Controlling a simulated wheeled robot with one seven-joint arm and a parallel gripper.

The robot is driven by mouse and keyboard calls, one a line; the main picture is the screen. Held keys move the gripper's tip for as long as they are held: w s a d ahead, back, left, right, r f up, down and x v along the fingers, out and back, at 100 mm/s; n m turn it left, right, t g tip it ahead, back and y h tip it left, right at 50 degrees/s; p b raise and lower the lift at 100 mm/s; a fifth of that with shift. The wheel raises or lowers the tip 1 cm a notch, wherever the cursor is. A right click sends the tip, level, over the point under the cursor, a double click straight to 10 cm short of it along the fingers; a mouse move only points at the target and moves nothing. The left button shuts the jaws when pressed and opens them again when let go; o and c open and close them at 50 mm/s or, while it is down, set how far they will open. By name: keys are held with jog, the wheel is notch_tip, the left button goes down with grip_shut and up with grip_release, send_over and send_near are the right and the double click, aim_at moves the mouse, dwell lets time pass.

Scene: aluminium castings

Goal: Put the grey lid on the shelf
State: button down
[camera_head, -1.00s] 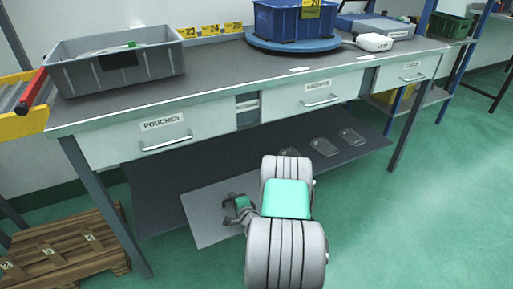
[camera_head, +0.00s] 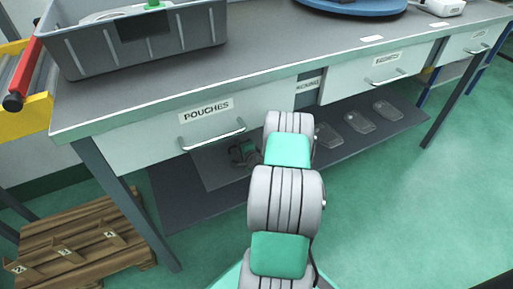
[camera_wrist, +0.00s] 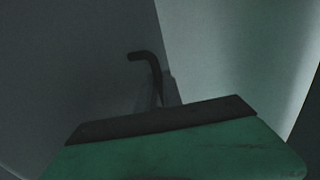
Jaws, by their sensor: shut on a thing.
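The fingers are small and dim, and the lid's rear part is hidden under the drawer. I cannot tell whether the lid touches the shelf.
Several clear trays (camera_head: 359,122) lie on the shelf to the right. The drawer front (camera_head: 170,135) hangs close above my gripper. A table leg (camera_head: 135,215) and a wooden pallet (camera_head: 75,245) are at the left. A grey bin (camera_head: 190,35) stands on the benchtop.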

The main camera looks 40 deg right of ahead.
jog(key=w+d+f+b, duration=0.1)
jog(key=d+f, duration=0.1)
jog(key=w+d+f+b, duration=0.1)
jog(key=f, duration=0.1)
jog(key=d+f+b, duration=0.1)
jog(key=d+f, duration=0.1)
jog(key=shift+w+d+b, duration=0.35)
jog(key=shift+w, duration=0.05)
jog(key=f+b, duration=0.1)
jog(key=f, duration=0.1)
jog(key=d+f+b, duration=0.1)
jog(key=f, duration=0.1)
jog(key=shift+w+f, duration=0.1)
jog(key=shift+w, duration=0.1)
jog(key=c, duration=1.5)
grip_release()
jog(key=shift+a, duration=0.1)
jog(key=p+v, duration=0.5)
jog(key=v, duration=0.6)
jog(key=shift+s+a+r, duration=0.2)
jog(key=shift+s+r, duration=0.05)
jog(key=shift+s, duration=0.25)
